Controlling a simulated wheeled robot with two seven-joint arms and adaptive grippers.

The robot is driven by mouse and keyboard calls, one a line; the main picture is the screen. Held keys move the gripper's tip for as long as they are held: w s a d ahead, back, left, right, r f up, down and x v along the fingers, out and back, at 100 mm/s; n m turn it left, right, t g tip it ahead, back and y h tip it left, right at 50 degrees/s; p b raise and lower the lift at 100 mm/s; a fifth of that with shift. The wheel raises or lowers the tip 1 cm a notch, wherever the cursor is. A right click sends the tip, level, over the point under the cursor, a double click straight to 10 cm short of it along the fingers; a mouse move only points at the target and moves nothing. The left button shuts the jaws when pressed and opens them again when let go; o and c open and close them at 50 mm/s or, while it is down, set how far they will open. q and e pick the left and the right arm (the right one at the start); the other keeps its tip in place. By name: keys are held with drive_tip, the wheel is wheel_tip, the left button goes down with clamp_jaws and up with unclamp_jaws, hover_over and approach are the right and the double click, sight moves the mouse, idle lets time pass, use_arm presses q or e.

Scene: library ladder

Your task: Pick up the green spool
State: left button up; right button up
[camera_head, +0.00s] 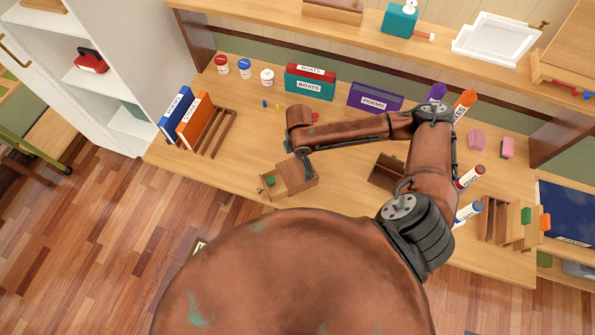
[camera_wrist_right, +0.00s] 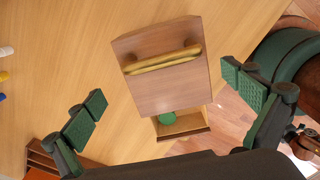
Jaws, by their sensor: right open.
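The green spool (camera_head: 270,181) lies in the pulled-out drawer (camera_head: 264,191) of a small wooden box (camera_head: 300,178) on the desk. In the right wrist view the spool (camera_wrist_right: 167,117) shows in the drawer (camera_wrist_right: 190,136), partly hidden by the box's edge. My right gripper (camera_head: 299,160) is above the box in the head view. In the right wrist view its fingers (camera_wrist_right: 164,88) are spread wide on either side of the box, with nothing between the pads. My left gripper is not in view.
A gold bar (camera_wrist_right: 165,60) lies across the box top. Folders (camera_head: 190,118) and a wooden rack (camera_head: 217,132) stand to the left, with jars (camera_head: 244,68) and book boxes (camera_head: 309,83) behind. Another wooden box (camera_head: 386,172) stands to the right. Desk between the rack and drawer is clear.

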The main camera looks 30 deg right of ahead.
sight(300, 169)
drive_tip(key=shift+s+f, duration=0.2)
drive_tip(key=shift+f, duration=0.65)
wheel_tip(300, 169, down, 5)
drive_tip(key=shift+s, duration=0.15)
drive_tip(key=shift+f, duration=0.2)
drive_tip(key=c, duration=1.3)
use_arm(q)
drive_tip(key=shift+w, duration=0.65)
use_arm(e)
drive_tip(key=shift+c, duration=0.8)
drive_tip(key=shift+r, duration=0.15)
